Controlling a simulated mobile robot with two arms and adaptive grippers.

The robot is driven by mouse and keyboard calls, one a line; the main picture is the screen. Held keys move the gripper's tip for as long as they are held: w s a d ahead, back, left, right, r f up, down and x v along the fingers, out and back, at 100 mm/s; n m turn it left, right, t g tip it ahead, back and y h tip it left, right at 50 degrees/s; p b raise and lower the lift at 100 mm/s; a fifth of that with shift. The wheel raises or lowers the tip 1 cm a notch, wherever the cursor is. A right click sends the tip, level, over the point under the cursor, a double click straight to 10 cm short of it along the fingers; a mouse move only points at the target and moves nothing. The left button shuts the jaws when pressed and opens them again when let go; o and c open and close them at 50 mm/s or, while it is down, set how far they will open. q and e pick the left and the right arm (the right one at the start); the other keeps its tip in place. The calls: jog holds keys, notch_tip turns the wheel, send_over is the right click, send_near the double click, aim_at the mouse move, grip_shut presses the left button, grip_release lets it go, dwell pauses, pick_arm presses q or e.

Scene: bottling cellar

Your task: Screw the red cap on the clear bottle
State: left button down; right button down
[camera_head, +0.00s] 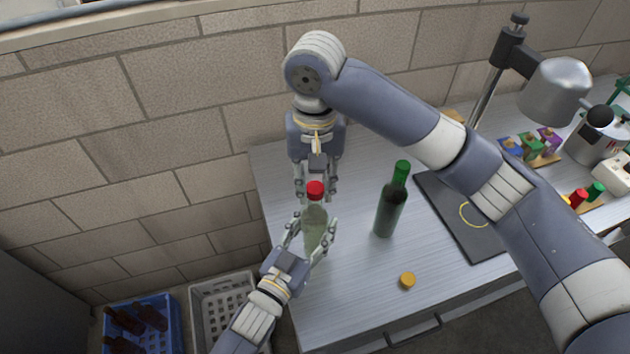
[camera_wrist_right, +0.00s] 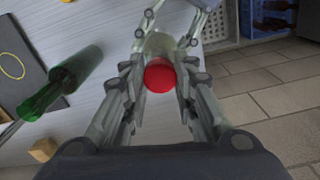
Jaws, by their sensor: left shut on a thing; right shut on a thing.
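The clear bottle (camera_head: 314,226) stands upright near the left edge of the table, with the red cap (camera_head: 316,190) at its top. My left gripper (camera_head: 311,232) is shut around the bottle's body. My right gripper (camera_head: 316,189) comes from above and is shut on the red cap. In the right wrist view, the red cap (camera_wrist_right: 160,75) sits between the fingers of my right gripper (camera_wrist_right: 160,82), with the clear bottle (camera_wrist_right: 160,43) behind it. The cap appears in line with the bottle neck; how far it is threaded cannot be seen.
A green bottle (camera_head: 391,202) stands to the right, and an orange-yellow cap (camera_head: 407,280) lies in front of it. A dark mat (camera_head: 463,247) and a lamp (camera_head: 555,90) are further right. A grey crate (camera_head: 222,300) and a blue crate (camera_head: 172,318) sit below left.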

jog(key=c, duration=1.2)
grip_release()
notch_tip(320, 180, up, 12)
pick_arm(q)
jog(key=c, duration=0.7)
grip_release()
jog(key=shift+s, duration=0.1)
jog(key=v, duration=1.2)
